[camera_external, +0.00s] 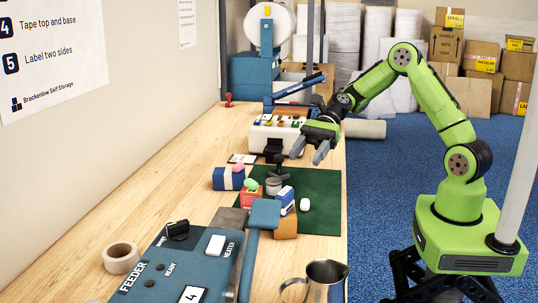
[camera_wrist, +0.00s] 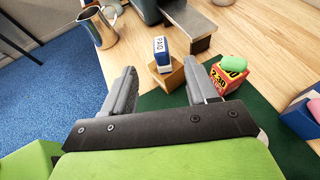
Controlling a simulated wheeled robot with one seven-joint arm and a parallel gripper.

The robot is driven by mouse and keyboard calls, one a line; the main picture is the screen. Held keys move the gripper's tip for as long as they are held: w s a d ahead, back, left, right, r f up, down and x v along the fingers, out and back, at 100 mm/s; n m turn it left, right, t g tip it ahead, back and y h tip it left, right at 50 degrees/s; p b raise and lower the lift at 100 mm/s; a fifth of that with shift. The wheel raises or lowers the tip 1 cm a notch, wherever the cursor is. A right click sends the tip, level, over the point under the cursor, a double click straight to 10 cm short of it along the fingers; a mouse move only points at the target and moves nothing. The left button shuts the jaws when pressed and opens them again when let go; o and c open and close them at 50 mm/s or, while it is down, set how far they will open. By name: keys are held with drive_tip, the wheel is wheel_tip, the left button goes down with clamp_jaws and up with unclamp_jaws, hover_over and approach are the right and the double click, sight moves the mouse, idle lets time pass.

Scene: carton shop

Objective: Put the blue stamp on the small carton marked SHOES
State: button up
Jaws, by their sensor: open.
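A blue and white block marked PAID (camera_wrist: 162,52), which looks like the blue stamp, appears to stand on a small brown carton (camera_wrist: 168,80). In the external view the stamp (camera_external: 287,195) and the carton (camera_external: 286,227) are at the near edge of the green mat. I cannot read SHOES on any carton. My gripper (camera_external: 309,152) is open and empty, above the far part of the mat. In the wrist view my gripper (camera_wrist: 160,68) has the stamp and carton framed between its fingers, farther off.
A red box (camera_wrist: 225,80) with a green lump (camera_wrist: 233,64) on it stands beside the carton. A blue box (camera_external: 227,180) bears a pink lump (camera_external: 238,168). The feeder (camera_external: 165,268) and metal jug (camera_external: 326,272) are nearer.

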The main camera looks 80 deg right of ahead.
drive_tip(key=s+a+n+g+h, duration=0.2)
drive_tip(key=s+a+n+h, duration=0.1)
drive_tip(key=s+n+h, duration=0.6)
drive_tip(key=s+d+r+n+t+h, duration=0.1)
drive_tip(key=s+d+n, duration=0.3)
drive_tip(key=s, duration=0.5)
drive_tip(key=s+d+r+n+t+h, duration=0.1)
drive_tip(key=s+d+r+n, duration=0.3)
drive_tip(key=s+n, duration=0.4)
drive_tip(key=shift+s+r+n+h, duration=0.25)
drive_tip(key=shift+s+n+h, duration=0.1)
drive_tip(key=shift+n+h, duration=0.45)
drive_tip(key=shift+r+p, duration=0.65)
drive_tip(key=shift+r, duration=0.05)
